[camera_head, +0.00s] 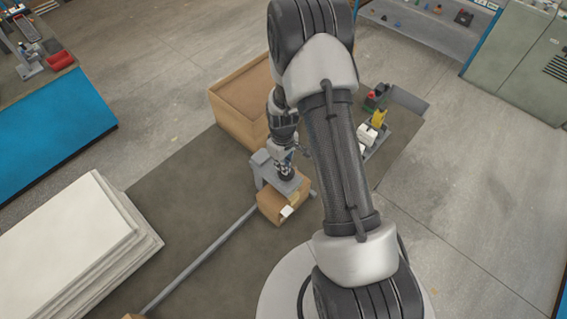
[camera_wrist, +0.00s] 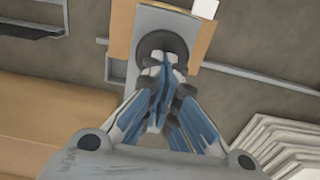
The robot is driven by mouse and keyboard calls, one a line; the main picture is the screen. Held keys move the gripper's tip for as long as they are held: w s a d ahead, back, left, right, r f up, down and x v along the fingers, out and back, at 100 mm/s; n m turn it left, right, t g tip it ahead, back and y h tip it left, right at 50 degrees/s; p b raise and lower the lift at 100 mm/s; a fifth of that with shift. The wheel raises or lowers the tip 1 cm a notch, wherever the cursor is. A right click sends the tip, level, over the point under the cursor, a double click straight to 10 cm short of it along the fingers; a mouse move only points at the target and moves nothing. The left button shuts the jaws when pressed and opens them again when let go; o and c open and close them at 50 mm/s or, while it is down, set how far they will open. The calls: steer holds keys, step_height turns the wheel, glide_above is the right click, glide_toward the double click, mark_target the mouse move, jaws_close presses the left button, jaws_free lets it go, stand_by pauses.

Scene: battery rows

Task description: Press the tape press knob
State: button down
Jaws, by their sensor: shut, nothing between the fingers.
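The tape press is a grey frame (camera_head: 262,170) standing over a small cardboard box (camera_head: 270,207), just left of my arm in the head view. Its dark round knob shows in the wrist view (camera_wrist: 163,45) on a grey plate (camera_wrist: 190,25) above the box (camera_wrist: 121,35). My gripper (camera_head: 287,172) is shut and empty, pointing down at the knob. In the wrist view the fingertips (camera_wrist: 162,62) overlap the knob's lower part. I cannot tell whether they touch it. Part of the knob is hidden behind the fingers.
A large open cardboard box (camera_head: 238,110) stands behind the press. A grey rail (camera_head: 205,256) runs toward the lower left. Stacked white sheets (camera_head: 85,245) lie at the left. A tray with small items (camera_head: 372,135) is right of my arm. Open floor (camera_head: 450,190) lies at the right.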

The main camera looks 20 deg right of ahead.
step_height(320, 180, up, 13)
stand_by(0.3)
stand_by(0.7)
steer(key=s+a+r+m+t+b, duration=0.2)
steer(key=s+a+r+b, duration=0.3)
steer(key=s+r+b, duration=0.5)
steer(key=s+a+f+m+t+b, duration=0.1)
steer(key=s+f+b, duration=0.2)
steer(key=s+b, duration=0.2)
steer(key=s+a+f+m+t+b, duration=0.1)
steer(key=s+f+b, duration=0.2)
steer(key=s+b, duration=0.3)
steer(key=shift+s+a+f+t, duration=0.3)
steer(key=shift+s+a, duration=0.1)
steer(key=shift+s, duration=0.7)
